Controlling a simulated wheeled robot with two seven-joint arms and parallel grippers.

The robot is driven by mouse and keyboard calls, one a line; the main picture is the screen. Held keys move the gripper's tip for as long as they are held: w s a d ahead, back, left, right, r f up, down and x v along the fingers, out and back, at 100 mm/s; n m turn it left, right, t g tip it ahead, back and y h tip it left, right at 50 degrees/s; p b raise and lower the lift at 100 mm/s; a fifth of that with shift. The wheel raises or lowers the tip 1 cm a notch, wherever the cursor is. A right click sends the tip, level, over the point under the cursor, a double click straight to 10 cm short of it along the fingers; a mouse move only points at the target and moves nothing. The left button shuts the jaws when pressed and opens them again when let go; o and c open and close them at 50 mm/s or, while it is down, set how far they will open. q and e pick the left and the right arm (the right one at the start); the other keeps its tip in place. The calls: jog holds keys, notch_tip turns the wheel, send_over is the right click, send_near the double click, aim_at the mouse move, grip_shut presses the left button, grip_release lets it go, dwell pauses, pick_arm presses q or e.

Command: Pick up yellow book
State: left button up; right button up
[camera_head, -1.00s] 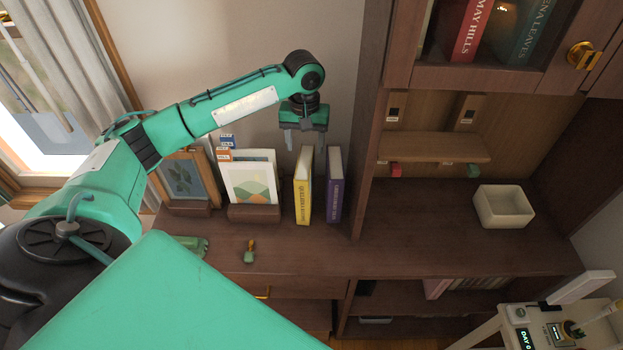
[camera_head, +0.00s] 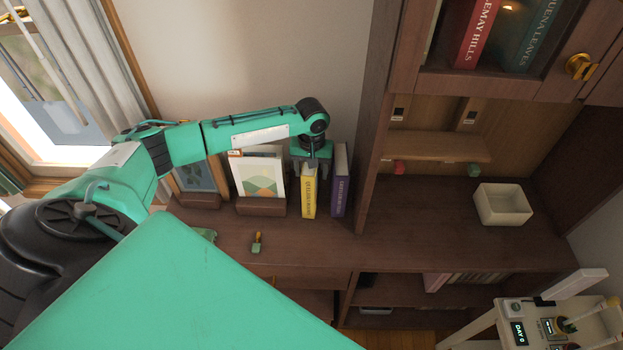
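The yellow book (camera_head: 308,196) stands upright on the brown wooden cabinet top, its spine toward me. A purple book (camera_head: 340,182) stands just to its right. My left gripper (camera_head: 311,166) points down right at the top of the yellow book, and its fingers overlap the book's upper end. I cannot tell whether the fingers are closed on it; the gripper body hides the book's top. My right gripper is not in view.
Left of the yellow book stands a holder with cards (camera_head: 260,205), then a picture frame (camera_head: 197,178). A small figure (camera_head: 257,243) stands in front. The cabinet's upright panel (camera_head: 371,150) rises to the right.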

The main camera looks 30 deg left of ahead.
pick_arm(q)
jog(key=c, duration=1.3)
jog(key=shift+r, duration=0.1)
grip_shut()
